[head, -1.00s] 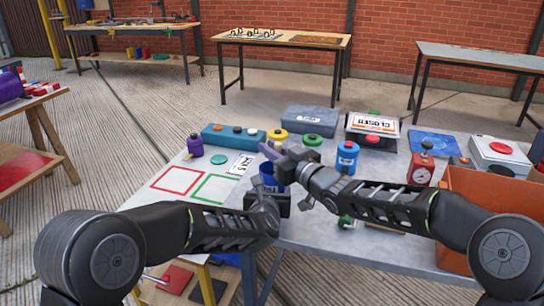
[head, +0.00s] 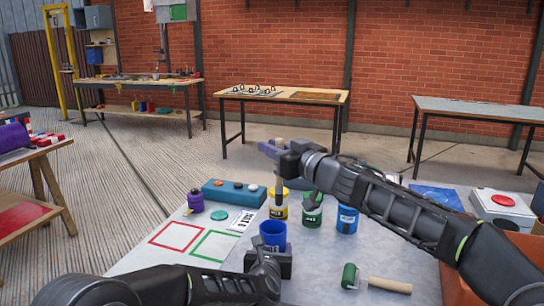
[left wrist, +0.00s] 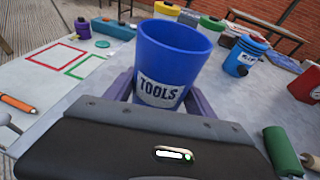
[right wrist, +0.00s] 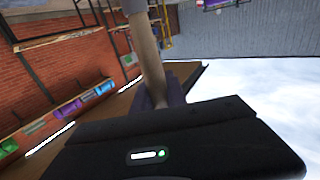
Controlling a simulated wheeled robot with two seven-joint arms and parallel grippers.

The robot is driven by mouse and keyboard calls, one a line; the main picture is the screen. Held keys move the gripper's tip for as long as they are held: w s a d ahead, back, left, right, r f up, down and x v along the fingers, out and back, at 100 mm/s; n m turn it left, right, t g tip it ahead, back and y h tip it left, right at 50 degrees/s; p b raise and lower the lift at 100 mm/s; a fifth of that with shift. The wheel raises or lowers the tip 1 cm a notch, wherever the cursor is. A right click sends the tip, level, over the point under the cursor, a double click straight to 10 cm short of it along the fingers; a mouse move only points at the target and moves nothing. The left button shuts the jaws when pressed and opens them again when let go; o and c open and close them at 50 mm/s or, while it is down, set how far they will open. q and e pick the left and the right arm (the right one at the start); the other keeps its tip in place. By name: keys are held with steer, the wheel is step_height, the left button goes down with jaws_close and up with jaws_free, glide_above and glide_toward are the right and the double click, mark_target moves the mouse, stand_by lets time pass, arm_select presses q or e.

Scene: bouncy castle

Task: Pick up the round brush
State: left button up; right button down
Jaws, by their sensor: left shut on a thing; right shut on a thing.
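My right gripper (head: 268,150) is shut on the wooden handle of a brush (head: 279,182), held upright above the table. The brush handle also shows in the right wrist view (right wrist: 147,48), running up from between the purple fingers to a greyish part cut off at the top. I cannot clearly make out its bristles. My left gripper (left wrist: 162,100) is shut on the blue TOOLS cup (left wrist: 172,55), with a purple finger on each side. The cup (head: 272,233) stands upright below the brush in the head view. The visible part of its inside looks empty.
Yellow (head: 278,210), green (head: 312,214) and blue (head: 347,221) cans stand behind the cup. A green roller (head: 350,277) with a wooden handle (head: 390,285) lies right of it. Red (head: 176,235) and green (head: 214,246) outlined squares leave free table at left.

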stand_by(0.6)
arm_select(q)
steer(key=o, duration=1.8)
steer(key=v, duration=1.2)
